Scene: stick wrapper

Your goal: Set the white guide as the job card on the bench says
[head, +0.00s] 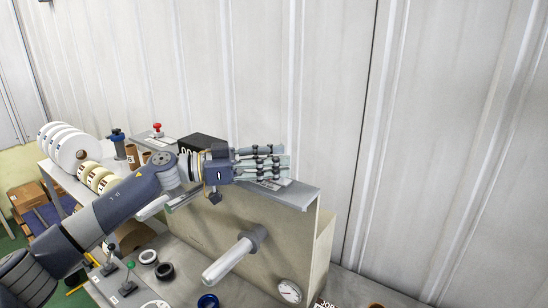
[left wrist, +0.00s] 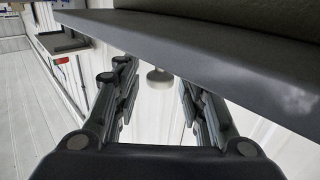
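My left gripper (head: 283,163) reaches in from the left over the top of the beige machine housing (head: 215,217). In the left wrist view its fingers (left wrist: 160,105) are spread, with a clear gap. A white cylinder (head: 226,264) on a grey collar sticks out from the housing's front. I cannot tell which white part is the guide. My right gripper is not in view.
A black counter box (head: 203,146) stands behind my left wrist. White rolls (head: 68,145) and a red knob (head: 157,127) are at the left. A round dial (head: 290,291) is low on the housing. Dark and blue rings (head: 208,301) lie on the bench. A ribbed wall stands behind.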

